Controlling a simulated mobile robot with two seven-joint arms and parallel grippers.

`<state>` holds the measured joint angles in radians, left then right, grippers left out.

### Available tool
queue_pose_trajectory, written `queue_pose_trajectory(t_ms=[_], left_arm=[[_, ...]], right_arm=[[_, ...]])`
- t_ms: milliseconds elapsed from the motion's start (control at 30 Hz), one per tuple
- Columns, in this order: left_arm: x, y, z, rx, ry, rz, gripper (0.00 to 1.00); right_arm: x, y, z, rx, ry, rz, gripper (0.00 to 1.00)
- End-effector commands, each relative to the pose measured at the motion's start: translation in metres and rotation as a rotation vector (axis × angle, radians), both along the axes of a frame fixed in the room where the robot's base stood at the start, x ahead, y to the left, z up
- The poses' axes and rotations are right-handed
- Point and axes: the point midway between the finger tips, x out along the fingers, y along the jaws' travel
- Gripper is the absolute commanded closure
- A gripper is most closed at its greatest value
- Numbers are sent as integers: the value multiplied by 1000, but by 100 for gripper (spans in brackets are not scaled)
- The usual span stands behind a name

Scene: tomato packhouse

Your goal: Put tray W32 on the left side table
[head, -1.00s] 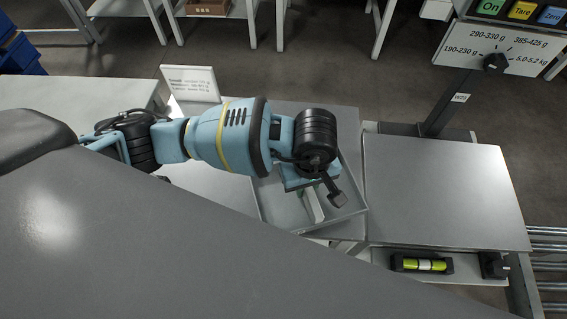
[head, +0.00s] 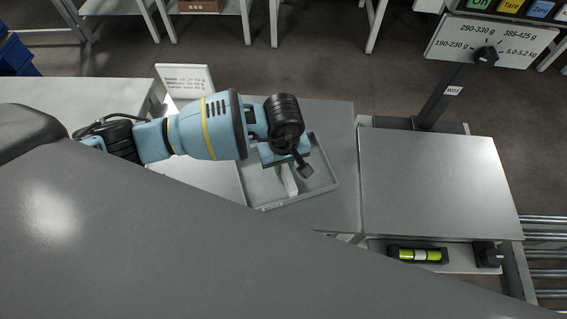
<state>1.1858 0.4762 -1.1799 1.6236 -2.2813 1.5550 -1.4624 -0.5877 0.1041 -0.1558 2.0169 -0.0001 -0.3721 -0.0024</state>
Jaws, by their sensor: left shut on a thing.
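A shallow grey tray (head: 262,188) is in the middle of the head view, with a small label on its near wall too small to read. A pale upright piece (head: 289,180) with some green stands inside it. My left gripper (head: 287,166) is over the tray and shut on this piece; its fingers are partly hidden by the wrist. The tray is above the grey tabletop (head: 335,120), just left of the weighing plate; I cannot tell whether it touches. My right gripper is not in view.
A white sign card (head: 186,80) stands behind my left arm. A pale table (head: 60,95) is at the far left. A spirit level (head: 418,254) lies at the front right.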

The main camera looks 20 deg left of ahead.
Motion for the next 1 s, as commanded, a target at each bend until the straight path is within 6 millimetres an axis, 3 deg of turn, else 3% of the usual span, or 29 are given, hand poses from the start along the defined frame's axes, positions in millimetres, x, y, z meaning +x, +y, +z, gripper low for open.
queue_pose_trajectory(t_ms=[367,400,567,867,1000], left_arm=[[0,0,-4,-1,-1,0,100],[0,0,-5,-1,-1,0,81],[0,0,-4,0,-1,0,60],[0,0,-2,0,-1,0,60],[1,-1,9,-2,-4,-1,60]], right_arm=[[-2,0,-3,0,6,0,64],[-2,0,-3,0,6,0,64],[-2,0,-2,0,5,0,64],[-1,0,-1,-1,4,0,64],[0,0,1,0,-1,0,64]])
